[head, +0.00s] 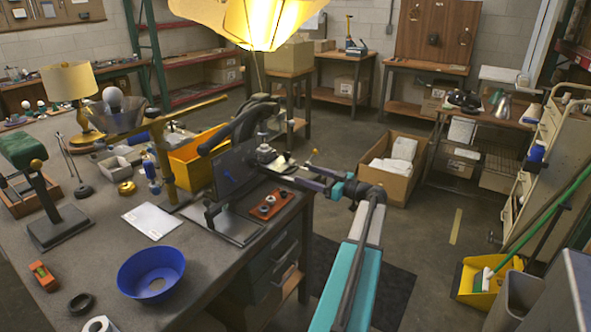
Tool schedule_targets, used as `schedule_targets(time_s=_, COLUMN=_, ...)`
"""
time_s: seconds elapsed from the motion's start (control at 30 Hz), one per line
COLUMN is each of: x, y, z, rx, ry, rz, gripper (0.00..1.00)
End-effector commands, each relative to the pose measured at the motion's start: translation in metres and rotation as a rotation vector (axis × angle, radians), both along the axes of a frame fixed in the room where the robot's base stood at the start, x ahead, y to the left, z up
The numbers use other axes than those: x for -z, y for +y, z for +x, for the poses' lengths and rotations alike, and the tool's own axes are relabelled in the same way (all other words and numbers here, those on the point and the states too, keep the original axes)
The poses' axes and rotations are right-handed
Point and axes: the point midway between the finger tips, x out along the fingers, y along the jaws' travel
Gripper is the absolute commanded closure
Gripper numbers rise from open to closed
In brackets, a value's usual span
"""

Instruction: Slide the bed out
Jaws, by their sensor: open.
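A dark bench device with an upright black plate (231,174) and a curved black arm (246,122) stands near the right edge of the workbench. A flat framed base (236,228) shows at its foot; I cannot tell for sure which part is the bed. My gripper (268,158) is at the end of my arm, beside the right side of the upright plate. It is open, with nothing clearly between its fingers. The fingers are small and partly merge with the device, so I cannot tell whether they touch it.
On the workbench (105,262) are a red-brown tray (271,206) with small parts, a blue bowl (151,272), a yellow bin (196,158), a white sheet (151,221) and a brass lamp (72,82). A lit shade (255,22) hangs above. A cardboard box (392,168) stands on the floor beyond my arm.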

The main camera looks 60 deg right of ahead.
Motion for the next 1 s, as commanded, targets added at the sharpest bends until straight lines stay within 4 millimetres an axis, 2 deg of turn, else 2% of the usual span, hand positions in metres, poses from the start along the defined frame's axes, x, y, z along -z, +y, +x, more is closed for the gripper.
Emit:
schedule_targets(time_s=0.3, x=-0.001, y=0.000, z=0.046, rx=-0.002, ry=0.000, rz=0.001, gripper=0.36)
schedule_targets(time_s=0.5, x=0.000, y=-0.001, z=0.063, rx=0.000, ry=0.000, rz=0.001, gripper=0.36)
schedule_targets(time_s=0.9, x=0.000, y=0.000, z=0.068, rx=0.000, ry=0.000, rz=0.001, gripper=0.36)
schedule_targets(time_s=1.0, x=0.000, y=0.000, z=0.068, rx=0.000, ry=0.000, rz=0.001, gripper=0.51)
